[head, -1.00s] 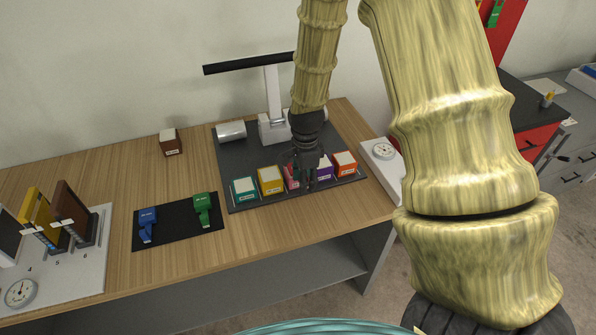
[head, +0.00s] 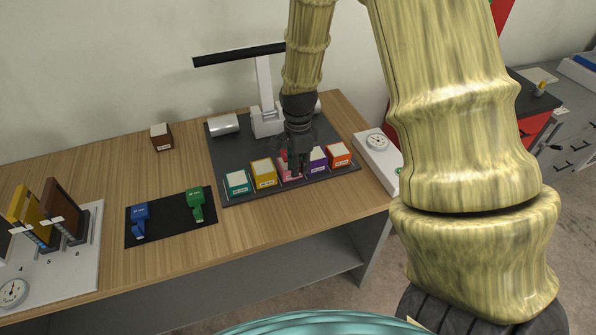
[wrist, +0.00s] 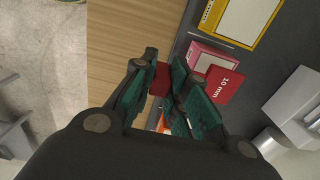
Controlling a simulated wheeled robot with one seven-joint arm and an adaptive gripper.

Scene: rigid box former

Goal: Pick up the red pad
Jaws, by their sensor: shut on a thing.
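The red pad (wrist: 223,85), with "10 mm" in white on its face, shows in the wrist view beside and between my gripper's fingers. My gripper (wrist: 163,82) has green-faced fingers and is shut on the pad; the fingers hide part of it. In the head view my gripper (head: 297,160) is over the row of small boxes, at the pink box (head: 291,175). Some red shows there beside the dark fingers. I cannot tell whether the pad is clear of the pink box, which also shows in the wrist view (wrist: 203,56).
Teal (head: 238,184), yellow (head: 264,174), purple (head: 316,160) and orange (head: 339,155) boxes stand close around on the dark mat (head: 222,150). A lamp (head: 264,95) rises behind. Blue (head: 139,220) and green (head: 196,204) tools lie left on a black mat.

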